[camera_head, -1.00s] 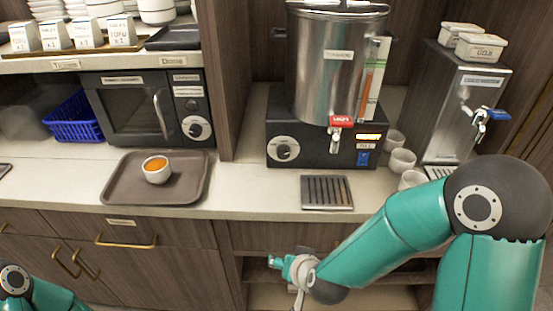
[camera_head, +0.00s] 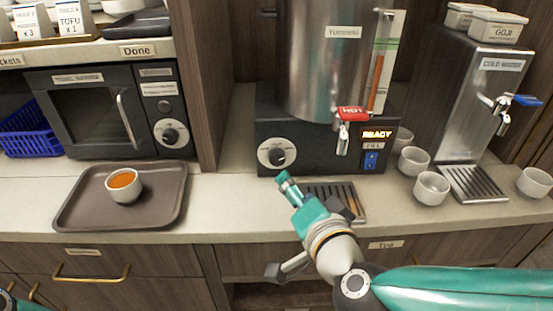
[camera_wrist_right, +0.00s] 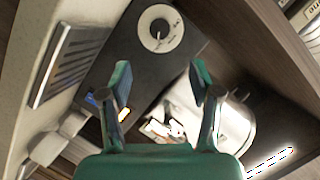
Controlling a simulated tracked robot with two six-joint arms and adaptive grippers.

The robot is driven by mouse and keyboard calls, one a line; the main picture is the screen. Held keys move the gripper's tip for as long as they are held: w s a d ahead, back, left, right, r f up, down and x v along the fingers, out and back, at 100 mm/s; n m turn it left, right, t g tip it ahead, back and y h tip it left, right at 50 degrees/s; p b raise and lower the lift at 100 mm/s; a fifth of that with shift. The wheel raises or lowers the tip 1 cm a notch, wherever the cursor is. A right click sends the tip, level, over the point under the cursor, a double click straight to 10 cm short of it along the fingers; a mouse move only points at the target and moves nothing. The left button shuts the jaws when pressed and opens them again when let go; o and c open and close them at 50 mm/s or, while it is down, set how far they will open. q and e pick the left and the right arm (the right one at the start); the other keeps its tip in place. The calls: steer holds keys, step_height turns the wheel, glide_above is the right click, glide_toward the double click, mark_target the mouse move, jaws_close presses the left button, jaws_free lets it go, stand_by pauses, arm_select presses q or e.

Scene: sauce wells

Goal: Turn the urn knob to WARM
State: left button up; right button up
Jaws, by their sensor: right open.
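The urn (camera_head: 325,60) is a tall steel cylinder on a black base. The urn knob (camera_head: 277,152) is a black dial on a white plate at the left of the base's front. In the right wrist view the knob (camera_wrist_right: 160,28) lies ahead, above the line between the fingertips. Its markings are too small to read. My right gripper (camera_head: 286,182) is just below and in front of the knob, apart from it. In the wrist view my right gripper (camera_wrist_right: 161,80) is open with nothing between its fingers. My left gripper is out of view.
A red HOT tap (camera_head: 350,114), a READY display and a blue FILL switch (camera_head: 371,160) are right of the knob. A drip grille (camera_head: 345,203) lies below. White cups (camera_head: 431,188) stand at right; a tray (camera_head: 80,212) with a soup cup stands left.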

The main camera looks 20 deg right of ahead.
mark_target(278, 160)
steer(key=b+x, duration=0.2)
steer(key=x, duration=1)
steer(key=shift+d, duration=0.1)
steer(key=shift+x, duration=0.85)
